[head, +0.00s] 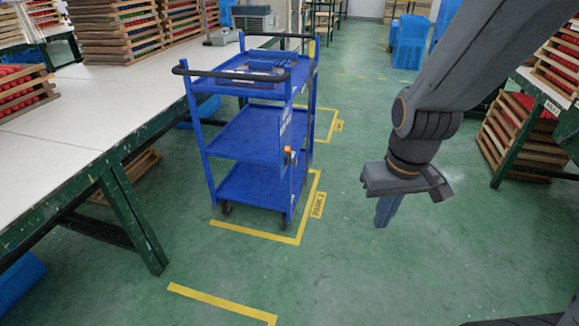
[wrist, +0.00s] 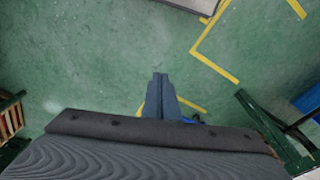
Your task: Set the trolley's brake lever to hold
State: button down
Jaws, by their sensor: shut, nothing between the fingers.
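The blue trolley (head: 245,135) has three shelves and stands left of centre in the head view, beside the long white-topped table. A small orange-and-white part (head: 289,155) sits on its near right post and looks like the brake lever; it is too small to tell its setting. My gripper (head: 387,212) points down over open floor to the right of the trolley, apart from it. Its fingers are together and empty, and they also show in the wrist view (wrist: 160,82). The lever cannot be made out in the wrist view.
A yellow floor line (head: 265,235) with a label (head: 317,205) runs around the trolley's near corner. The white table (head: 75,110) closes off the left. Racks of wooden trays (head: 515,140) stand at the right. Green floor between is clear.

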jog(key=w+a+f+n+t+y+b, duration=0.1)
jog(key=w+a+f+n+t+b, duration=0.15)
jog(key=w+f+b, duration=0.4)
jog(key=w+a+f+n+t+b, duration=0.2)
jog(key=w+f+n+t+b, duration=0.15)
jog(key=w, duration=0.65)
jog(key=w+a+f+n+t+y+b, duration=0.1)
jog(key=w+a+f+n+t+b, duration=0.1)
jog(key=w+f+n+b, duration=0.45)
jog(key=w+a+f+n+t+y+b, duration=0.7)
jog(key=w+a+f+n+t+b, duration=0.2)
jog(key=b, duration=1.1)
jog(key=a+n+t, duration=0.2)
jog(key=n, duration=0.1)
jog(key=shift+a+f+t, duration=0.3)
jog(key=shift+f+t, duration=0.05)
jog(key=shift+t, duration=0.05)
jog(key=shift+w, duration=0.15)
